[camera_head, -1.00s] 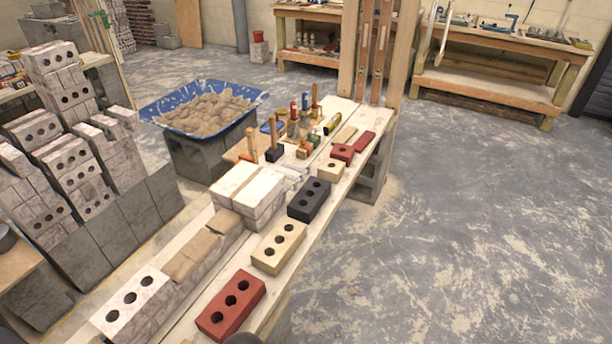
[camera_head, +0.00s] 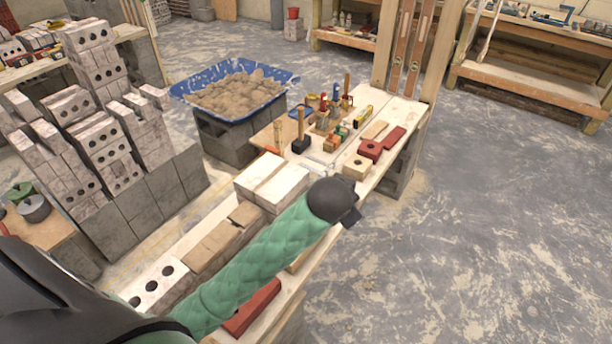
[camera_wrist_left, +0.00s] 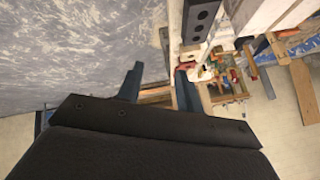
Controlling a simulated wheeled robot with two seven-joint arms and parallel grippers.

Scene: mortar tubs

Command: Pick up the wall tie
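A thin, pale wire shape that looks like the wall tie (camera_head: 321,163) lies on the plank bench, right of the wooden-handled hammer and beyond the pale block. It is small and hard to make out; I cannot pick it out surely in the left wrist view. My arm hides part of the bench. My right gripper is out of view.
The bench (camera_head: 398,112) carries a hammer (camera_head: 301,143), several tools, a pale block (camera_head: 272,183), and red bricks (camera_head: 370,149). A blue mortar tub (camera_head: 235,88) stands behind. Floor at right is clear.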

